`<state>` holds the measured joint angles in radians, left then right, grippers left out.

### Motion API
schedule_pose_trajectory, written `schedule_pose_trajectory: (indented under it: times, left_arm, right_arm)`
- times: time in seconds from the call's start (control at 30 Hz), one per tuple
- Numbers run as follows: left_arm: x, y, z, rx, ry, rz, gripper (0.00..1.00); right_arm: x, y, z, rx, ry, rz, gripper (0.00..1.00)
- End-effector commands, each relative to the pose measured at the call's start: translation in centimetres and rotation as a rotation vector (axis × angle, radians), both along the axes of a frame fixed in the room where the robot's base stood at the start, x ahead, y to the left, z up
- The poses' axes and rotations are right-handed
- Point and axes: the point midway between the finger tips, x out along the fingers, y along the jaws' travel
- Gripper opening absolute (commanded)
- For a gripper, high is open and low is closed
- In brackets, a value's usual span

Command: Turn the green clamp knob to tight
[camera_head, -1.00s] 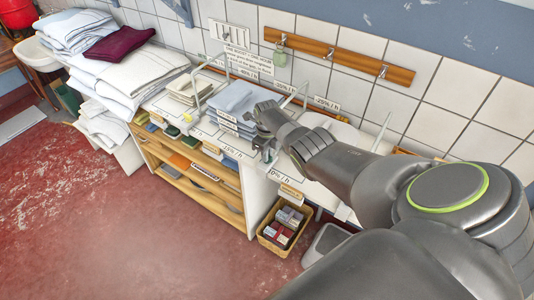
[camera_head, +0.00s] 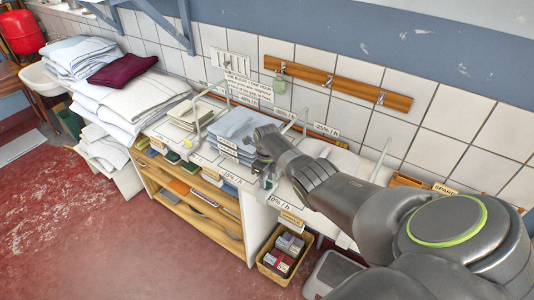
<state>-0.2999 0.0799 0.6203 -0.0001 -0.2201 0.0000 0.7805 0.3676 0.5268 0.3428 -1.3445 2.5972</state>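My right arm comes in from the right, and its gripper (camera_head: 262,166) points down at the front edge of the white counter, beside the folded blue-grey cloths. A small greenish part (camera_head: 268,184) shows just below the gripper at the counter edge. It may be the green clamp knob, but it is too small and too covered by the gripper to be sure. I cannot tell whether the fingers touch it or how far apart they are. My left gripper is not in view.
The white counter carries folded blue-grey cloths (camera_head: 236,127) and thin upright wire frames. A white linen pile with a maroon cloth (camera_head: 123,69) stands at left. A basket of small boxes (camera_head: 284,252) sits on the floor below. The red floor (camera_head: 110,240) at front left is clear.

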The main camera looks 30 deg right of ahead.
Motion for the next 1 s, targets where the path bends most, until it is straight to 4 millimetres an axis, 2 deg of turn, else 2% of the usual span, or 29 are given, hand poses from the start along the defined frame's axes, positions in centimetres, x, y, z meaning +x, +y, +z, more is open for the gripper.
schedule_pose_trajectory:
  times: [0.27,0.43,0.9,1.0]
  left_arm:
    - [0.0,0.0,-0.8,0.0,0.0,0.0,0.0]
    - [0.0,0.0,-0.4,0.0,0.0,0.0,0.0]
    - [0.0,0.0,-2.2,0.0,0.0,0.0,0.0]
    - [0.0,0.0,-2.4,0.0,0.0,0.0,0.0]
  right_arm:
    - [-0.2,0.0,2.0,-0.002,-0.002,0.001,0.34]
    - [-0.1,0.0,5.1,-0.002,-0.004,0.001,0.34]
    - [-0.1,-0.1,14.1,-0.003,-0.004,0.0,0.34]
    - [-0.1,0.0,15.3,-0.002,-0.002,-0.001,0.34]
